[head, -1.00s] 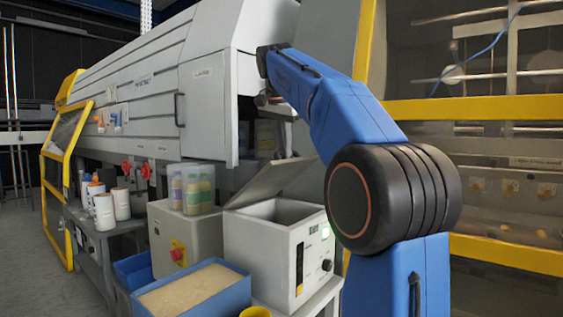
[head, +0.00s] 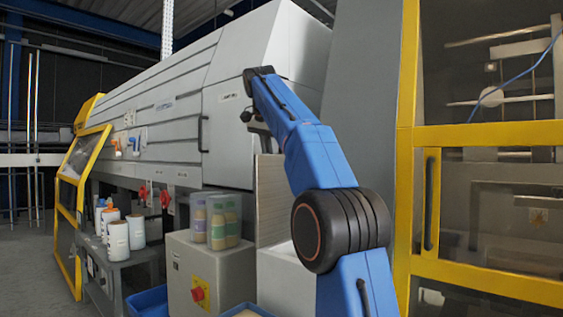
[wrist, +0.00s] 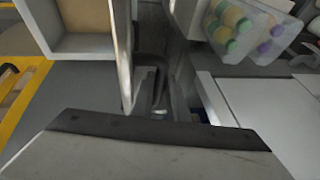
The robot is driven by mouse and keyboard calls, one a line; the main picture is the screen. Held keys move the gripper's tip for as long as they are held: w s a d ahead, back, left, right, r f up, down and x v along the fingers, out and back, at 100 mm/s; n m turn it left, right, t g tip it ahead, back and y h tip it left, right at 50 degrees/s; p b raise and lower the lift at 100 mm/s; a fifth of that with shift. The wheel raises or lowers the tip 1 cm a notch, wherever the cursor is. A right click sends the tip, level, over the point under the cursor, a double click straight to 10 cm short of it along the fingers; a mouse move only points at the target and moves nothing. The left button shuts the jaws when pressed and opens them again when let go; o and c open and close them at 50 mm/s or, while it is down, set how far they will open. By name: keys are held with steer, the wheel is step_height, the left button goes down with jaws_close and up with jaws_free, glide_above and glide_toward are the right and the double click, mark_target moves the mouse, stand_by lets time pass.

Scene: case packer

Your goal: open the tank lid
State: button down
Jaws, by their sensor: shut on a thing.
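The tank (head: 285,282) is a white box in the lower middle of the head view, partly behind my arm. Its lid (head: 271,205) is a grey plate standing nearly upright at the tank's back. In the wrist view the open tank (wrist: 88,45) shows at the upper left, and the lid (wrist: 124,60) is seen nearly edge-on beside it. My gripper (wrist: 152,92) is shut on the lid near its edge. The exact finger contact is hard to make out, and in the head view my arm and the lid largely hide the fingers.
A clear container of bottles (head: 216,222) stands on a grey box with a red knob (head: 198,293), left of the tank. A blue bin (head: 148,302) is lower left. The grey machine housing (head: 232,115) rises behind. A yellow-framed guard (head: 408,160) stands at right.

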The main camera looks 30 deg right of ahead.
steer(key=shift+w+a+f, duration=0.15)
steer(key=shift+w+a, duration=0.05)
steer(key=shift+w, duration=0.4)
steer(key=shift+w+a+f, duration=0.1)
steer(key=shift+w+a, duration=0.05)
steer(key=shift+w, duration=0.45)
steer(key=c, duration=1.7)
jaws_free()
steer(key=shift+c, duration=0.2)
